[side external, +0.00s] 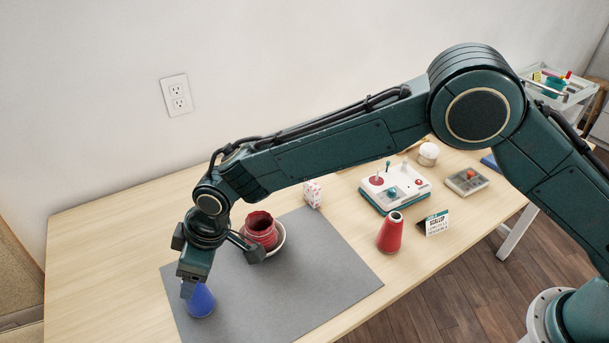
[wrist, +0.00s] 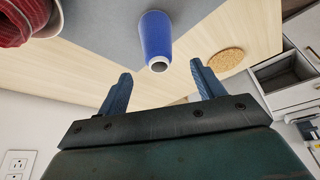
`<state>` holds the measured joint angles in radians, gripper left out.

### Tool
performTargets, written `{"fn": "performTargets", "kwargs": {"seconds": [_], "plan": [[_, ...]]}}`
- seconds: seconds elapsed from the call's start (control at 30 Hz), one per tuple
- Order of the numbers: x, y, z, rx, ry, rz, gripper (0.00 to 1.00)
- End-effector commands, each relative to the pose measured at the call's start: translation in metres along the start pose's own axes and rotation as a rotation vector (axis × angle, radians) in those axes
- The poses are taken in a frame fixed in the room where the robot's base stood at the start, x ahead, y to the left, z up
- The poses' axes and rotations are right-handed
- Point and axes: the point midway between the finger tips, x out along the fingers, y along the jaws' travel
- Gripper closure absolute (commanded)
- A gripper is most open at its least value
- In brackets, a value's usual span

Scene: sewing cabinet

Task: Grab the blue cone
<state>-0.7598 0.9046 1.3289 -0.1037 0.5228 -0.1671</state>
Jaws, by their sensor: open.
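The blue cone (side external: 200,301) is a spool of blue thread on the grey mat (side external: 320,262), near the mat's left front corner. In the side view my gripper (side external: 188,290) is just above it and covers part of its top. In the wrist view the blue cone (wrist: 156,38) lies beyond the fingertips, roughly between them, with its pale open tip toward me. My gripper (wrist: 160,78) is open, with nothing between its fingers. I cannot tell for sure whether a finger touches the cone.
A red spool in a bowl (side external: 279,249) stands on the mat just right of my gripper. A red cone (side external: 390,233), a small sign (side external: 434,224) and a white-and-teal box (side external: 395,188) stand farther right. A round cork coaster (wrist: 226,62) shows in the wrist view. The table's left part is clear.

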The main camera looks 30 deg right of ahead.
Motion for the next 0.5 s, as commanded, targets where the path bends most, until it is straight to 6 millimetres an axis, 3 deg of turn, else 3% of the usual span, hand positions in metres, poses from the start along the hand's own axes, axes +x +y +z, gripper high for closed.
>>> {"fn": "performTargets", "kwargs": {"seconds": [0.5], "plan": [[0.016,0.0,0.002,0.0,-0.002,0.0,0.32]]}}
